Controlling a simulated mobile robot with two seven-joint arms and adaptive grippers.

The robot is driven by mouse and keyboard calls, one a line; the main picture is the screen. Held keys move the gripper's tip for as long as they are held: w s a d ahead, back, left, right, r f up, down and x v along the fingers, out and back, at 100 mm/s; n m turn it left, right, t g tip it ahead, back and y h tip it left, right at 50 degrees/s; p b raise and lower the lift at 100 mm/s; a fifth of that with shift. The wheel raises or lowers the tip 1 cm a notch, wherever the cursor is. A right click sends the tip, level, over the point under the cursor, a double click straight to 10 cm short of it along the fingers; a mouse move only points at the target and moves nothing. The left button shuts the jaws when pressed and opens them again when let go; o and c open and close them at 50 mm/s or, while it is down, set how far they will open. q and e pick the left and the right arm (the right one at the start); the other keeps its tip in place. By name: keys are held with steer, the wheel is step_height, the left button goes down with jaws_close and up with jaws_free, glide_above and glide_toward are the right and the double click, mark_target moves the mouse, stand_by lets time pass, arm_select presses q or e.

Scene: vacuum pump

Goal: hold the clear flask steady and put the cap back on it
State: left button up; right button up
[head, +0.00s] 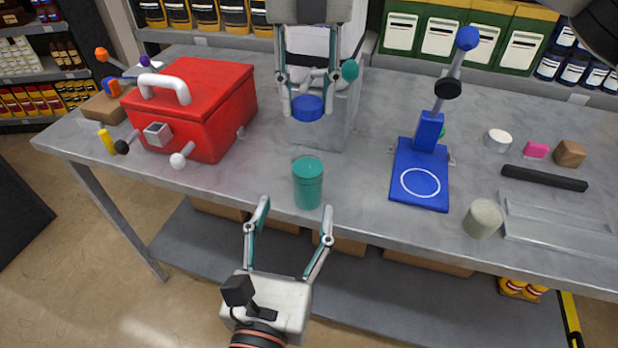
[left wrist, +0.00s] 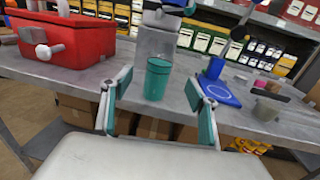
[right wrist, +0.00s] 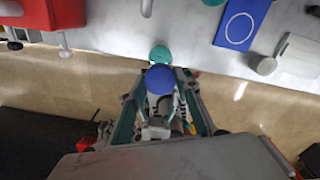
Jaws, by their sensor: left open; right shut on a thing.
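The flask (head: 308,186) is a teal, slightly see-through cylinder standing upright at the table's front edge. It also shows in the left wrist view (left wrist: 158,80); its top shows in the right wrist view (right wrist: 160,53). My left gripper (head: 296,208) is open and empty in front of the flask, its fingers spread toward either side; I see no contact. The blue cap (head: 308,107) is in my right gripper (head: 307,100), which is shut on it behind and above the flask, apart from it. The cap also shows in the right wrist view (right wrist: 159,79).
A red box (head: 215,110) with a white handle stands left. A grey box-like unit (head: 338,125) stands behind the flask. A blue stand (head: 420,187) with a lever and a pale cylinder (head: 482,219) are right. The table between the red box and flask is clear.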

stand_by(0.3)
arm_select(q)
steer(key=w, duration=0.4)
steer(key=w+d, duration=0.1)
steer(key=w, duration=0.2)
steer(key=w+d, duration=0.1)
steer(key=w, duration=0.3)
steer(key=shift+w+d, duration=0.15)
steer(key=shift+w, duration=0.2)
jaws_close()
arm_select(e)
glide_above(308, 147)
steer(key=shift+f, duration=2.5)
steer(key=shift+f, duration=0.9)
steer(key=shift+f, duration=0.55)
